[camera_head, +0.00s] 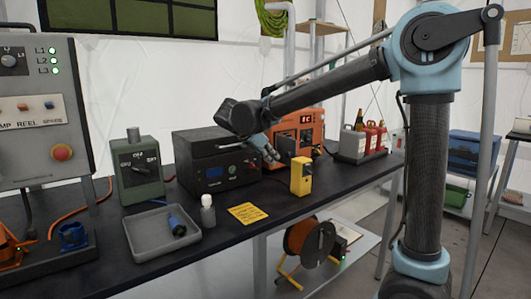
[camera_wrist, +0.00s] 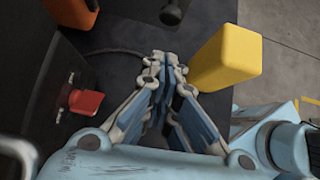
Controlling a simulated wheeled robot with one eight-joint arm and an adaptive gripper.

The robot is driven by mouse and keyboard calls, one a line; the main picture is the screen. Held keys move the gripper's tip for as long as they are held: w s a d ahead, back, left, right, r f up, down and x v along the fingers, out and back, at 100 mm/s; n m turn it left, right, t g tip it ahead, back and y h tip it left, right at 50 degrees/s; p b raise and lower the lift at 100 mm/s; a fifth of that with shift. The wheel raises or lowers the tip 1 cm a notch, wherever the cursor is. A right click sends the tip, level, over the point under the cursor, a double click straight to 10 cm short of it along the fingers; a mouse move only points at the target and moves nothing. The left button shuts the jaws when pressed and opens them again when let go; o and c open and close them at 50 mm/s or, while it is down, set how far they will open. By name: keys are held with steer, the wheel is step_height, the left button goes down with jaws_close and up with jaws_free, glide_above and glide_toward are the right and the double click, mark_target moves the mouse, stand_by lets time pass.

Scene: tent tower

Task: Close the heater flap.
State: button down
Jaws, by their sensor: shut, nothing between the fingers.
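An orange unit (camera_head: 312,121) with a red lit display stands at the back of the black bench and looks like the heater. Dark upright parts (camera_head: 286,146) show at its front; I cannot tell which of them is the flap or how far open it is. My gripper (camera_head: 272,157) is shut and empty, low in front of the orange unit and right of the black box. In the wrist view its fingers (camera_wrist: 165,68) are together over the dark bench, left of the yellow block (camera_wrist: 226,58). A small orange corner (camera_wrist: 76,12) shows at the upper left there.
The black box (camera_head: 212,168) with a handle stands close left of my gripper; its red switch (camera_wrist: 85,102) is in the wrist view. The yellow block (camera_head: 301,177) stands near the bench edge.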

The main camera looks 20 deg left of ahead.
steer(key=shift+w+d+r, duration=0.1)
steer(key=shift+w+d, duration=0.5)
steer(key=shift+w, duration=0.2)
steer(key=shift+w+d, duration=0.55)
steer(key=shift+w, duration=0.2)
